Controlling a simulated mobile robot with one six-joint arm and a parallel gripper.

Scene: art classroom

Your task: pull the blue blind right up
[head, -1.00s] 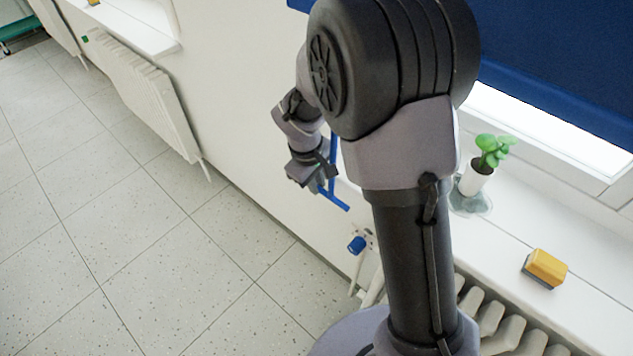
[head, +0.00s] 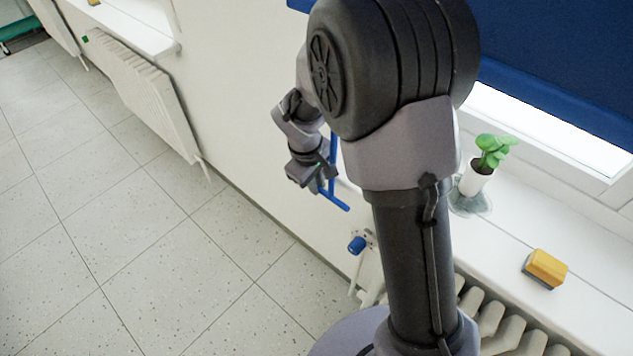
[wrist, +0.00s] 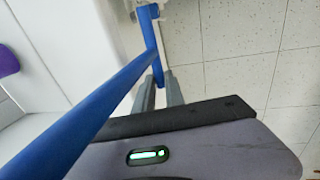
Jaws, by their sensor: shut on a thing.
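The blue blind (head: 570,60) hangs at the upper right of the head view, partly hidden by my arm. A bright strip of window shows below its lower edge. A blue crank rod (head: 334,160) hangs beside the wall, with a bent lower part (head: 335,202). My gripper (head: 323,183) is shut on the blue crank near its lower end. In the wrist view the crank (wrist: 105,100) crosses from lower left to the top, and the grey fingers of my gripper (wrist: 160,95) are at its bent part, the grip partly hidden.
A potted plant (head: 476,180) and a yellow sponge-like block (head: 546,268) stand on the white sill (head: 510,235). Below are a radiator (head: 500,320) and a blue-capped valve (head: 357,245). Another radiator (head: 145,95) is along the wall. The tiled floor (head: 110,240) at left is clear.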

